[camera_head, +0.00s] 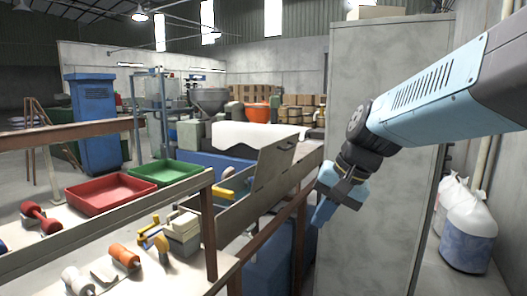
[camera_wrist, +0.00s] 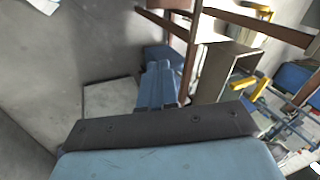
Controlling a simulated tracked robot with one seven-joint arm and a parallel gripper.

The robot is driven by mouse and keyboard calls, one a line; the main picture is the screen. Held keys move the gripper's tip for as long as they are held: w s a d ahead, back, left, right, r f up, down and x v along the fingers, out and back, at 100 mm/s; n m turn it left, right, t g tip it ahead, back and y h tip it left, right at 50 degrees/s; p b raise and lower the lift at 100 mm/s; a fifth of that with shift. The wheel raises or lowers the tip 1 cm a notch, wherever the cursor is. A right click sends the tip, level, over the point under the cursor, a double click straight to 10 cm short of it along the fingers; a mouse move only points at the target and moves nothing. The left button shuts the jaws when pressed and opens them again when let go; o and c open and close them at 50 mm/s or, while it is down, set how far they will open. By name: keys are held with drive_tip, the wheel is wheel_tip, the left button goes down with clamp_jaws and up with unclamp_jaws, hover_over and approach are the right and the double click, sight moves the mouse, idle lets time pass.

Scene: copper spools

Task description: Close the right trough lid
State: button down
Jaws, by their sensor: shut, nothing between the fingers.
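A grey flat panel (camera_head: 273,163), which looks like the right trough lid, stands raised and tilted above a long grey trough (camera_head: 245,208) in the middle of the head view.
A brown rail post (camera_head: 208,225) and rails stand in front of the trough. Red (camera_head: 110,192) and green (camera_head: 158,171) trays and several spools lie on the bench at left. A tall grey cabinet (camera_head: 375,70) stands behind my arm. White sacks (camera_head: 468,228) are at right.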

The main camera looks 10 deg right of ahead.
drive_tip(key=w+a+m+g+y, duration=0.1)
drive_tip(key=w+a+m+y, duration=0.3)
drive_tip(key=w, duration=0.5)
drive_tip(key=m+t+y, duration=0.9)
drive_tip(key=m+t, duration=0.1)
drive_tip(key=m, duration=0.7)
approach(267, 146)
drive_tip(key=x, duration=0.7)
drive_tip(key=shift+s+a+f, duration=0.1)
drive_tip(key=shift+f, duration=0.05)
drive_tip(key=shift+a, duration=0.1)
